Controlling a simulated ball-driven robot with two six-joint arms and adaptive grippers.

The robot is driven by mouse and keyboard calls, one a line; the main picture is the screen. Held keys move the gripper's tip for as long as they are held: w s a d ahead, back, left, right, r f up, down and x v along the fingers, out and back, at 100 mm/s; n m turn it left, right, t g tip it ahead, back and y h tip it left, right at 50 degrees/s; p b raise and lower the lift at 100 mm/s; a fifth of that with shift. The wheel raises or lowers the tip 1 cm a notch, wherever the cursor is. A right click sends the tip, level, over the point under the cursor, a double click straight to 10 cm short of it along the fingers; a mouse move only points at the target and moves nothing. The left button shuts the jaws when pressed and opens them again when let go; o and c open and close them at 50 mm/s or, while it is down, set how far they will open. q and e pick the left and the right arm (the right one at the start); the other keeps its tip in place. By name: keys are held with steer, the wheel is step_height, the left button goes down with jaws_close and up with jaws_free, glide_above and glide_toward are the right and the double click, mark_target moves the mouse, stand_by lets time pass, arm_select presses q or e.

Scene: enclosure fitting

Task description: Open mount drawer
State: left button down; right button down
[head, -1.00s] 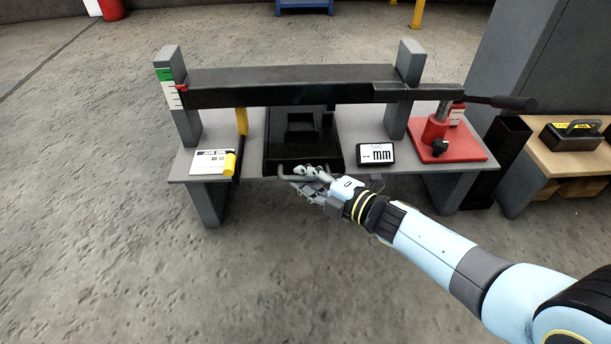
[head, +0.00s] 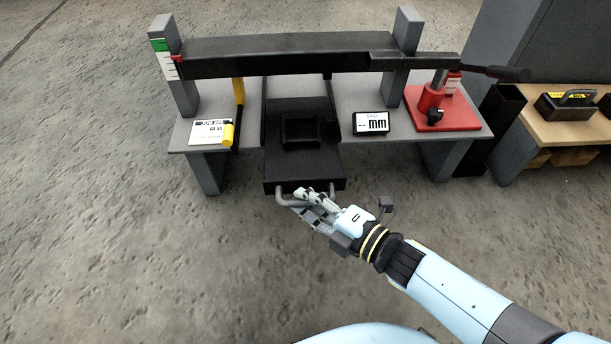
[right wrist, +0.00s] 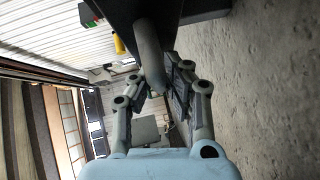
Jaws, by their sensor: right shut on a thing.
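The mount drawer (head: 304,163) is a black sliding tray in the middle of the grey bench, pulled part way out past the bench's front edge. It carries a square black mount (head: 300,131). A grey bar handle (head: 283,200) runs along its front. My right gripper (head: 308,200) is shut on this handle at the drawer's front. In the right wrist view the handle (right wrist: 148,50) passes between the fingers of the right gripper (right wrist: 158,85), below the dark drawer front. My left gripper is in neither view.
A dark beam (head: 290,58) spans two grey posts above the drawer. An mm display (head: 370,122) and a red jack base (head: 440,108) are to the right. The floor in front is clear.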

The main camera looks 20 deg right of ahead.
steer(key=shift+s+a+r, duration=0.2)
steer(key=shift+s+a, duration=0.05)
steer(key=shift+s, duration=0.4)
steer(key=c, duration=1.6)
jaws_free()
steer(key=shift+o, duration=1.3)
steer(key=shift+s+f, duration=0.1)
steer(key=v, duration=1.2)
steer(key=shift+f, duration=0.1)
